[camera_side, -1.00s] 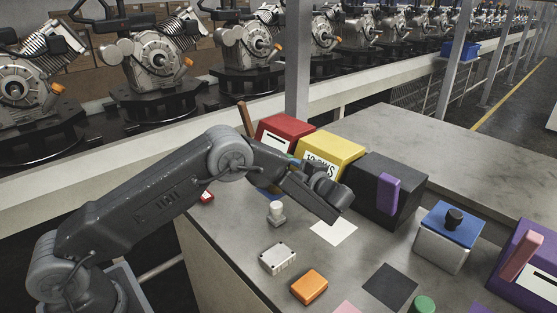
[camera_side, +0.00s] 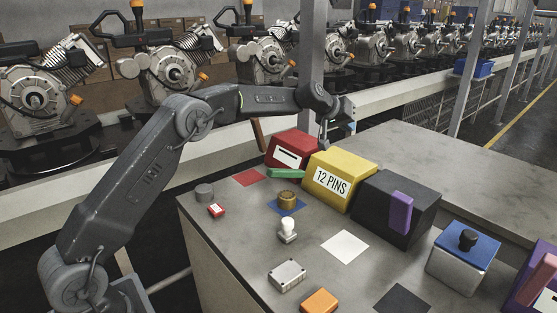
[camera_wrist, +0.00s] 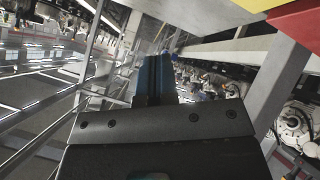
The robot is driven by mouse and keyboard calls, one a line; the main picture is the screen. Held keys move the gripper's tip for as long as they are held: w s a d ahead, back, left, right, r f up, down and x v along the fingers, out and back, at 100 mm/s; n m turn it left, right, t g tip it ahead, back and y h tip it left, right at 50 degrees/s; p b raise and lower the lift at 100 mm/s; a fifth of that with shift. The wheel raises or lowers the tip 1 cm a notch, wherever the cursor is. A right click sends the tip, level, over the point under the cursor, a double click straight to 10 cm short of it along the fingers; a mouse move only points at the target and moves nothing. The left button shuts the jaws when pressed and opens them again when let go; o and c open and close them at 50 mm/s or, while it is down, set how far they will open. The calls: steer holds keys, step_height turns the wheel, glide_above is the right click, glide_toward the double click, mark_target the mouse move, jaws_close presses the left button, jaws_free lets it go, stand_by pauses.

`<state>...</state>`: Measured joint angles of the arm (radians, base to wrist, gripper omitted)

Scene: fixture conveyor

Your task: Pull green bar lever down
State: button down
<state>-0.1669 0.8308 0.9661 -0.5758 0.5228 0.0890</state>
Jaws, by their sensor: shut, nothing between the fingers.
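The green bar lever (camera_side: 286,173) lies roughly level at the left side of the yellow box (camera_side: 340,180) labelled "12 PINS", in front of the red box (camera_side: 290,150). My gripper (camera_side: 323,141) is raised at the back of the yellow box's top edge, up and to the right of the green bar and apart from it. In the wrist view the gripper's blue-lined fingers (camera_wrist: 154,78) are together and empty. The green bar does not show in the wrist view; parts of the yellow (camera_wrist: 258,5) and red (camera_wrist: 300,25) boxes show at its top right.
A black box (camera_side: 385,200) with a purple lever (camera_side: 401,212) stands right of the yellow box. A brown lever (camera_side: 258,132) is left of the red box. A grey post (camera_side: 312,60) rises behind. Small parts, such as a brass knob (camera_side: 287,197), are in front.

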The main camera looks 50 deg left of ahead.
steer(key=s+a+r+m+g+y, duration=0.25)
steer(key=s+a+m+g, duration=0.25)
steer(key=s+a+g, duration=0.85)
steer(key=t, duration=0.5)
glide_above(270, 169)
steer(key=w, duration=0.4)
steer(key=shift+g+h, duration=0.25)
steer(key=shift+h, duration=0.1)
steer(key=f, duration=0.9)
steer(key=shift+w+d, duration=0.1)
steer(key=shift+w, duration=0.1)
steer(key=f, duration=0.1)
steer(key=s+f, duration=0.1)
steer(key=f, duration=0.1)
steer(key=shift+f, duration=0.1)
steer(key=shift+s+f, duration=0.2)
steer(key=shift+f, duration=0.35)
steer(key=s+f, duration=0.1)
steer(key=f, duration=0.2)
steer(key=s+f, duration=0.1)
steer(key=f, duration=0.1)
steer(key=shift+s, duration=0.35)
steer(key=shift+r, duration=0.2)
